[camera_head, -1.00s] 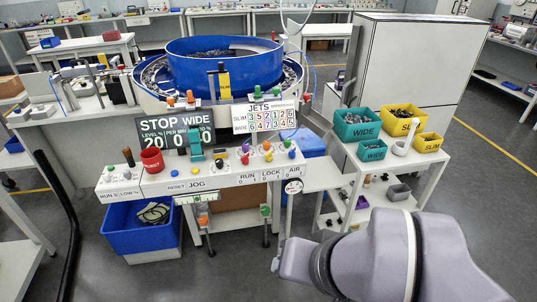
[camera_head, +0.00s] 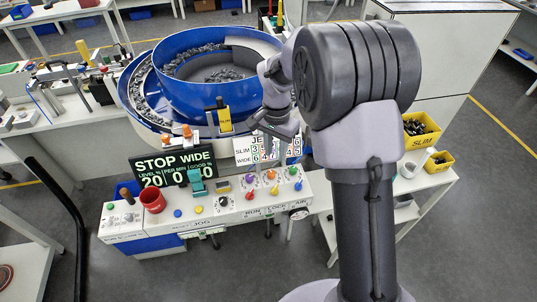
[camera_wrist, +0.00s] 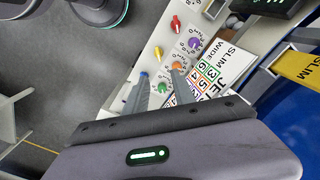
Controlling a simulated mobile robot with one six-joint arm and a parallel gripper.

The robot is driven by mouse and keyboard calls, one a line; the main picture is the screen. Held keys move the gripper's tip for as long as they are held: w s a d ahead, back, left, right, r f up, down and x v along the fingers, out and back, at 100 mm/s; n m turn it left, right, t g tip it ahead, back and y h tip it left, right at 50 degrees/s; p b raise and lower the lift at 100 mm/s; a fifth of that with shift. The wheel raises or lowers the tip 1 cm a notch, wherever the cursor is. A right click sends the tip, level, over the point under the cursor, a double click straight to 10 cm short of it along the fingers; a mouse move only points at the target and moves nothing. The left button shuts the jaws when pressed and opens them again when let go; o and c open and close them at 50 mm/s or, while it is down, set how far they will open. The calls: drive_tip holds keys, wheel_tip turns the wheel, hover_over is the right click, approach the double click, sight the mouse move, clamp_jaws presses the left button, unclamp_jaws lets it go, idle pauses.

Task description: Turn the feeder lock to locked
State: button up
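The control panel (camera_head: 215,207) has small coloured knobs at its right end, with RUN, LOCK and AIR on its front edge. The yellow knob (camera_head: 275,190) stands above the LOCK label, between the red knob (camera_head: 250,196) and the blue knob (camera_head: 298,186). In the wrist view the yellow knob (camera_wrist: 158,53) is beyond the fingertips; its setting is too small to read. My gripper (camera_wrist: 160,74) is open and empty, its fingers apart over the knob end. In the head view my gripper (camera_head: 281,138) hangs above and behind the panel, partly hidden by my wrist.
The purple (camera_head: 252,178), orange (camera_head: 271,176) and green (camera_head: 294,171) knobs form the row behind. The jets board (camera_head: 245,152) and blue bowl (camera_head: 215,65) stand behind. Yellow bins (camera_head: 438,161) stand right.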

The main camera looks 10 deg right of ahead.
sight(275, 187)
drive_tip(key=f+b, duration=0.1)
drive_tip(key=f, duration=0.4)
drive_tip(key=f+b, duration=0.1)
drive_tip(key=f, duration=0.4)
drive_tip(key=f+b, duration=0.2)
drive_tip(key=f, duration=0.4)
drive_tip(key=shift+s+f, duration=0.1)
drive_tip(key=shift+s, duration=0.25)
clamp_jaws()
